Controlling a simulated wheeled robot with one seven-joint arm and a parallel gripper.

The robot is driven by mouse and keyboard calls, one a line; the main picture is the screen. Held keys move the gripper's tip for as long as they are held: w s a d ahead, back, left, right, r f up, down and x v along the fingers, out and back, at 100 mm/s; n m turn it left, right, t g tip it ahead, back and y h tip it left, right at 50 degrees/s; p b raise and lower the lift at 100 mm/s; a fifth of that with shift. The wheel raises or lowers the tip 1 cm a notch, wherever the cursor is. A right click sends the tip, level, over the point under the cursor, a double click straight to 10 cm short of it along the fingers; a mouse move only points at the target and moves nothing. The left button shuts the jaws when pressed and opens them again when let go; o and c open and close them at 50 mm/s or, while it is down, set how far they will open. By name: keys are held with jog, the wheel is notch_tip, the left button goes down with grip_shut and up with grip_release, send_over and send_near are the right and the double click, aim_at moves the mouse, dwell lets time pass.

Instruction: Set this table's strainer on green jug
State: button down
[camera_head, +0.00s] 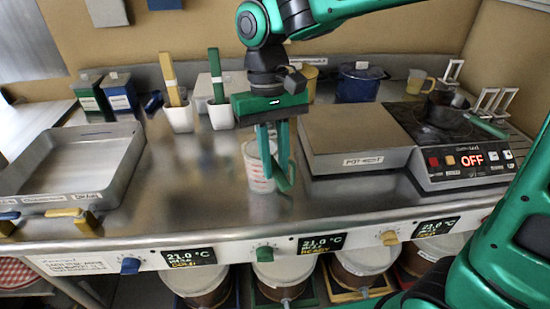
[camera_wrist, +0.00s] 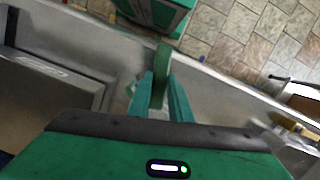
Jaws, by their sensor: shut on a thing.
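A clear measuring jug (camera_head: 258,172) with red markings is at the middle of the steel counter, upright. My gripper (camera_head: 276,165) reaches down at its right side, with its fingers closed on a green strip that looks like the jug's handle. In the wrist view, the green handle (camera_wrist: 162,70) sits between the fingers of my gripper (camera_wrist: 160,95). I cannot tell whether the jug touches the counter. I cannot pick out a strainer with certainty; a dark pan-like vessel (camera_head: 446,108) with a green handle is on the hob at the right.
A flat-topped box (camera_head: 354,135) stands right of the jug, the hob (camera_head: 457,160) beyond it. A large steel tray (camera_head: 75,165) is at the left. White cups (camera_head: 180,117), a blue pot (camera_head: 360,84) and a yellow jug (camera_head: 420,82) stand behind. The counter left of the jug is clear.

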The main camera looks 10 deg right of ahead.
jog(key=c, duration=1)
grip_release()
jog(key=shift+r, duration=0.1)
jog(key=shift+r, duration=3.4)
jog(key=s+d+f+m+t+y, duration=0.1)
jog(key=d+f+m, duration=0.15)
jog(key=d, duration=0.75)
jog(key=s+d+f+m, duration=0.1)
jog(key=d+f+m, duration=0.15)
jog(key=d, duration=0.75)
jog(key=s+d+f+m, duration=0.1)
jog(key=s+d+f, duration=0.1)
jog(key=s+d, duration=0.2)
jog(key=s+d+f+m, duration=0.1)
jog(key=s+d+f, duration=0.1)
jog(key=s+d, duration=0.2)
jog(key=s+d+f+m+t, duration=0.1)
jog(key=s+d+f+m, duration=0.1)
jog(key=s+d+f, duration=0.1)
jog(key=shift+s+d, duration=0.4)
jog(key=shift+d, duration=0.25)
jog(key=shift+s+d, duration=0.4)
jog(key=shift+d, duration=0.25)
